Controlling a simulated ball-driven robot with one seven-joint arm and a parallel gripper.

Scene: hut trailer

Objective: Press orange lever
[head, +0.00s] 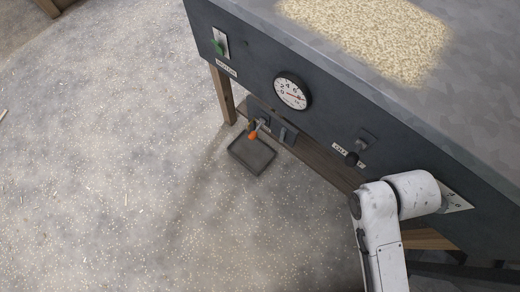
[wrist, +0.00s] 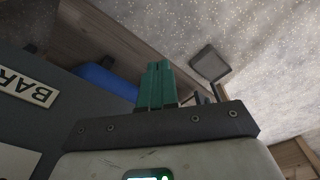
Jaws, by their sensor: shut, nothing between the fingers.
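The orange lever (head: 253,134) is a small orange-tipped handle on a dark bracket low on the front of the grey machine, just above a dark square tray (head: 252,156). My gripper (wrist: 158,72) has green fingers closed together with nothing between them. The fingers point toward the underside of the machine in the wrist view, with the tray (wrist: 208,64) beyond them to the right. The orange tip cannot be made out in the wrist view. In the head view my white arm is at lower right, and the gripper is hidden there.
A blue object (wrist: 105,80) is left of the fingers, near a sign (wrist: 28,88). The speckled floor at left is mostly clear.

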